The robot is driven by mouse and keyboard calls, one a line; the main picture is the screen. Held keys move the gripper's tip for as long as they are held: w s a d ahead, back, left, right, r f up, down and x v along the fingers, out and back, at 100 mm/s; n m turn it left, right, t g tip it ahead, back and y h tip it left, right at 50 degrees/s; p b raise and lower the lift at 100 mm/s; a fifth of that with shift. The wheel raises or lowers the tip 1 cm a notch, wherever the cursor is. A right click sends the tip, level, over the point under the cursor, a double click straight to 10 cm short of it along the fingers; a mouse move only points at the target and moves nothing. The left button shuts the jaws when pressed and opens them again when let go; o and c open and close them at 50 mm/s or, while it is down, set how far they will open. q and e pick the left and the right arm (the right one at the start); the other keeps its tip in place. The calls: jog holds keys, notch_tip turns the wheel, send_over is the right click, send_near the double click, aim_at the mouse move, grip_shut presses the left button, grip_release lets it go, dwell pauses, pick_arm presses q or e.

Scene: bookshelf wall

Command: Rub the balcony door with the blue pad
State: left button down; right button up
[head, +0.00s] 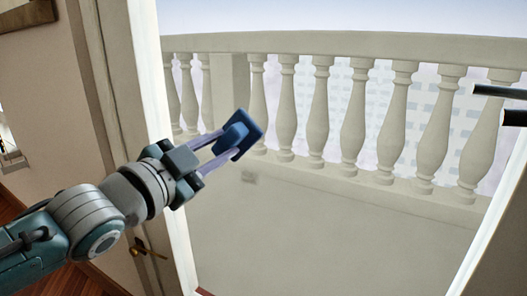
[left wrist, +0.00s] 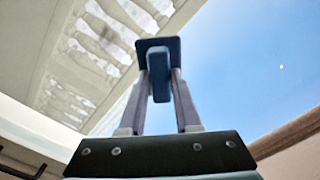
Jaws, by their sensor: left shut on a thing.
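My left gripper (head: 222,150) is shut on the handle of the blue pad (head: 247,137). The pad's flat face points away from the gripper, toward the balcony door. The gripper and pad (left wrist: 157,42) also show in the left wrist view, with the fingers on either side of the handle. The balcony door's pale frame (head: 172,130) stands behind my left arm, and its clear opening or pane fills the middle and right. I cannot tell whether the pad touches a pane. My right gripper is not seen.
A brass handle (head: 143,248) is on the pale door part beside my left arm. A stone balustrade (head: 352,120) stands outside. Two dark bars (head: 502,92) jut in at the right edge; I cannot tell what they are. Wooden floor (head: 100,280) shows at lower left.

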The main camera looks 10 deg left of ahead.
pick_arm(q)
jog(key=shift+a, duration=0.1)
jog(key=shift+s+r+p, duration=0.15)
jog(key=shift+p, duration=0.15)
jog(key=p+v, duration=0.3)
jog(key=v, duration=0.1)
jog(key=shift+p+v, duration=0.35)
jog(key=shift+v, duration=0.5)
jog(key=p+v, duration=0.1)
jog(key=v, duration=0.2)
jog(key=shift+p, duration=0.4)
